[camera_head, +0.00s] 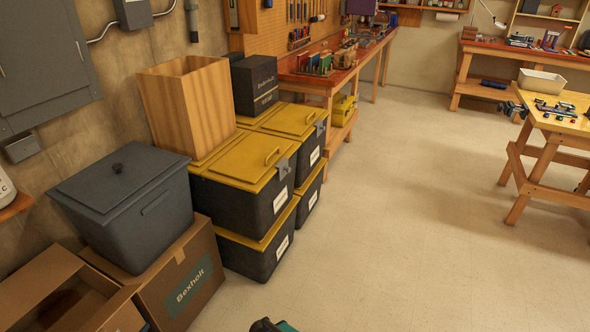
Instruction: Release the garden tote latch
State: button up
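Several black totes with yellow lids stand stacked against the left wall. The nearest top tote (245,208) has a white label (280,201), too small to read, and a grey latch (283,169) on its front edge below the lid handle. I cannot tell from the picture whether that latch is fastened. The top tote behind it (306,158) also has a grey latch (320,128) and a white label. I cannot tell which one is the garden tote. My gripper is not clearly in view; only a small dark and green shape shows at the bottom edge.
A tall wooden box (187,100) and dark boxes (254,83) stand on the totes. A grey lidded bin (125,205) sits on a cardboard box (185,290) at left. A workbench (335,85) runs behind. The floor (400,230) to the right is clear up to a wooden table (560,122).

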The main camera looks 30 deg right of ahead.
aim_at(283, 167)
jog(key=i, duration=0.9)
jog(key=u, duration=0.05)
